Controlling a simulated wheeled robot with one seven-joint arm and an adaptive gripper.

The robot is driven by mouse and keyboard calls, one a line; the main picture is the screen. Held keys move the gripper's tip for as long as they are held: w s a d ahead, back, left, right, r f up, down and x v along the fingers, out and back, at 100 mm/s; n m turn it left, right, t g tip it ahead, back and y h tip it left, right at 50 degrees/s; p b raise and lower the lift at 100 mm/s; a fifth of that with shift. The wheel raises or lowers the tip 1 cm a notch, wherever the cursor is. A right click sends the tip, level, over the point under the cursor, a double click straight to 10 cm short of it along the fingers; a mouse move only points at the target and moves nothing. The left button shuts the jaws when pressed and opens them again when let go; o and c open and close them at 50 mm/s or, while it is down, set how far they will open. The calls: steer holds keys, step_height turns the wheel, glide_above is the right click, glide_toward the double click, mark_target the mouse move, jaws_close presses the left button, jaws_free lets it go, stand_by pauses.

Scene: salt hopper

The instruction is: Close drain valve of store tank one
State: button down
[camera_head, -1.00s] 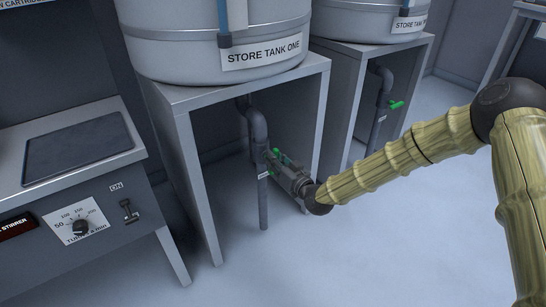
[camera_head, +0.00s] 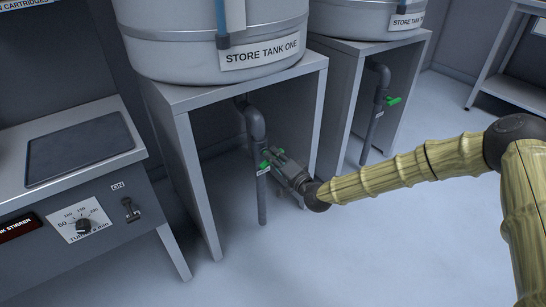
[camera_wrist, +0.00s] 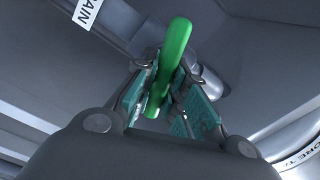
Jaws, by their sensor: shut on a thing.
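Store tank one (camera_head: 215,45) stands on a grey stand, with its name label (camera_head: 262,54) facing me. A grey drain pipe (camera_head: 257,125) comes down under it. The green handle of its drain valve (camera_head: 264,165) shows in the head view just beyond my gripper (camera_head: 277,160). In the wrist view the green handle (camera_wrist: 178,45) stands between the two teal pads of my gripper (camera_wrist: 158,92), which is shut on it. Part of a "DRAIN" label (camera_wrist: 90,12) shows at the top left there. Most of the valve body is hidden.
The stand's legs (camera_head: 200,190) frame the pipe closely on both sides. A second tank (camera_head: 365,18) with a similar green valve handle (camera_head: 393,101) is at the right. A bench with a dial (camera_head: 83,226) and a switch is at the left. The floor in front is clear.

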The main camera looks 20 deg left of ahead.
steer(key=shift+w+d+f+m+b, duration=0.1)
steer(key=shift+m+b, duration=0.1)
steer(key=shift+m, duration=0.75)
steer(key=shift+w+d+f+m+b, duration=0.1)
steer(key=shift+m+b, duration=0.05)
steer(key=shift+m, duration=0.8)
steer(key=c, duration=1.5)
jaws_free()
steer(key=shift+o, duration=0.3)
steer(key=shift+a, duration=0.1)
steer(key=shift+s, duration=0.1)
steer(key=v, duration=1.2)
